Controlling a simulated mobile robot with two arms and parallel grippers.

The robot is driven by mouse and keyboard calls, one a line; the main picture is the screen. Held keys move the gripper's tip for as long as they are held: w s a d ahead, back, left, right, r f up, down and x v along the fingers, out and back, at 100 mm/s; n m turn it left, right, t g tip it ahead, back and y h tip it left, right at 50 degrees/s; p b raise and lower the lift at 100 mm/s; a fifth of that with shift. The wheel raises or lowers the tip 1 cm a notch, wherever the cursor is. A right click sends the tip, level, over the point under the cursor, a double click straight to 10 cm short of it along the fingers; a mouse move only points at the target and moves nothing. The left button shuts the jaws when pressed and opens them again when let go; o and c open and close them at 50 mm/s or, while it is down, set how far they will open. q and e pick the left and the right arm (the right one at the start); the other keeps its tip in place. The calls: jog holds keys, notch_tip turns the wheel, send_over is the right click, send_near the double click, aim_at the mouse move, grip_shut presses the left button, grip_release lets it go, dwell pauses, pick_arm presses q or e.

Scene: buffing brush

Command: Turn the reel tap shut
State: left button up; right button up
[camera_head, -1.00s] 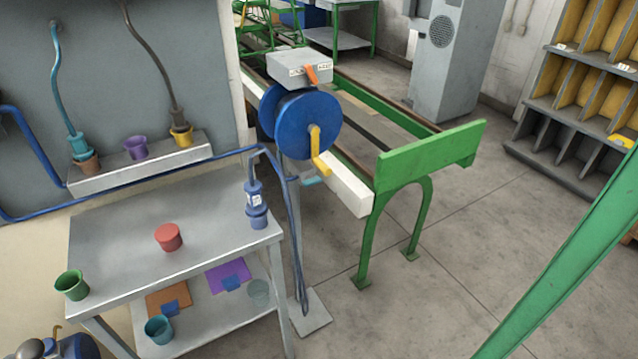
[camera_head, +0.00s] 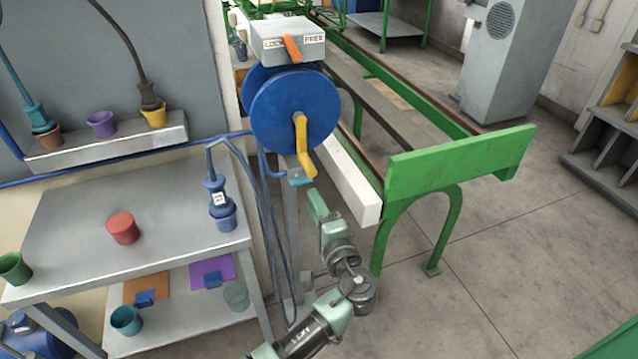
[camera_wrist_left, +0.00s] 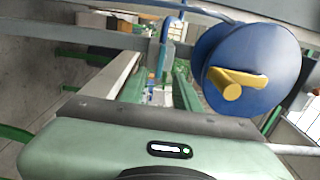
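A small light-blue lever (camera_head: 300,181), which looks like the reel tap, sits low on the post under the blue hose reel (camera_head: 292,112). My left gripper (camera_head: 318,207) is just below and to the right of this lever in the head view, apart from it as far as I can tell. In the left wrist view the two green fingers (camera_wrist_left: 158,92) stand apart with a gap between them, and nothing is clearly held. A blue pipe (camera_wrist_left: 166,38) shows beyond the gap; I cannot tell whether the tap is there. My right gripper is not in view.
The reel's yellow crank (camera_head: 302,147) hangs above the lever. A lock box (camera_head: 287,42) with an orange handle (camera_head: 292,47) tops the reel. A grey bench (camera_head: 75,240) stands left, a white beam (camera_head: 350,185) and green frame (camera_head: 455,170) right. Blue hoses hang beside the post.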

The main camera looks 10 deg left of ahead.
aim_at(303, 184)
pick_arm(q)
jog(key=p+x, duration=0.1)
jog(key=x, duration=0.6)
jog(key=shift+w+a, duration=0.1)
jog(key=shift+a, duration=0.25)
grip_shut()
